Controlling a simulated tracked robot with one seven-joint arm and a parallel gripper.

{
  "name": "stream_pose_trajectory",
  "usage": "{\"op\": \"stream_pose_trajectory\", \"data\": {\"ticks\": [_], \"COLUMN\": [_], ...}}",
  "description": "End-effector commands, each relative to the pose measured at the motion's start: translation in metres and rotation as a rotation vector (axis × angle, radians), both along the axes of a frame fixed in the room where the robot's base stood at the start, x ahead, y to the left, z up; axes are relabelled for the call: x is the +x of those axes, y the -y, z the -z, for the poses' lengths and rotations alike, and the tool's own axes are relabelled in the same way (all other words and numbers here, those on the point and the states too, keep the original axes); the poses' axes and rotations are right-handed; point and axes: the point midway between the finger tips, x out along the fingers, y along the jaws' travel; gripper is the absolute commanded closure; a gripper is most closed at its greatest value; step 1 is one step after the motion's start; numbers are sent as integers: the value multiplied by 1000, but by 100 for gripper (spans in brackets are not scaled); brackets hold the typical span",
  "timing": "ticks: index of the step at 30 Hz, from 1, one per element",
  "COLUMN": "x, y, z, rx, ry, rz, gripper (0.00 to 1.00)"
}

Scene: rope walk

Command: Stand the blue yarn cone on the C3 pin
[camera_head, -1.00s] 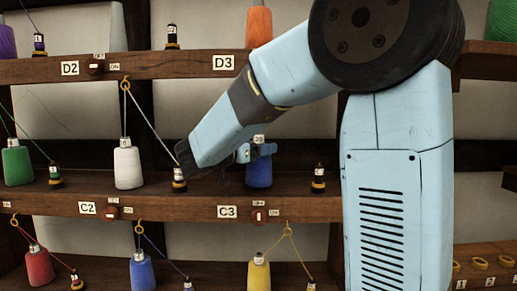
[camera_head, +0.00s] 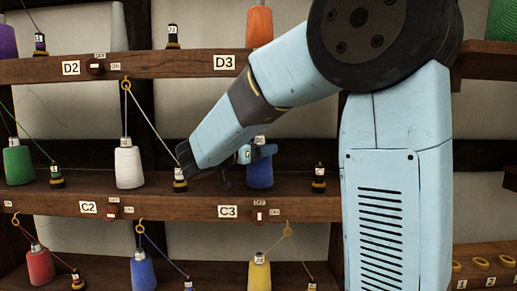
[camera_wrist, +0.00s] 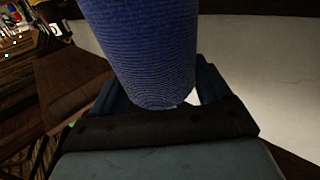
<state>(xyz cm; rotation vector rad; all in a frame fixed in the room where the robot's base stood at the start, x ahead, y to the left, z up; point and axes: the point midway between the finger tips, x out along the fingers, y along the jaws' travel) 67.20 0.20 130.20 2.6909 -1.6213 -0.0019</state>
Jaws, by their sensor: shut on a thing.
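The blue yarn cone (camera_head: 260,174) is upright at the C3 place on the middle shelf, just above or on the board; the pin is hidden, and I cannot tell whether the cone rests on the shelf. My gripper (camera_head: 257,152) is shut on the cone near its top, reaching in from the left. In the wrist view the blue cone (camera_wrist: 150,50) fills the upper middle, between the jaws. The C3 label (camera_head: 228,212) is on the shelf edge below, with a small switch (camera_head: 260,215) beside it.
A white cone (camera_head: 129,167) stands at C2, its thread running up through a ring. Small dark bobbins stand left (camera_head: 180,178) and right (camera_head: 319,178) of the blue cone, the left one close under my wrist.

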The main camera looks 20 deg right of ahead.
Motion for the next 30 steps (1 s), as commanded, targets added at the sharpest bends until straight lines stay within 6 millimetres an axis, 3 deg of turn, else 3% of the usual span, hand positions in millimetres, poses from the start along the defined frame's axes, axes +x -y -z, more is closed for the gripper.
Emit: {"op": "stream_pose_trajectory", "data": {"ticks": [13, 14, 17, 30], "x": [0, 0, 0, -4], "y": [0, 0, 0, -9], "z": [7, 7, 7, 7], "rx": [0, 0, 0, 0], "ry": [1, 1, 1, 1], "rz": [0, 0, 0, 0], "gripper": [78, 22, 12, 12]}}
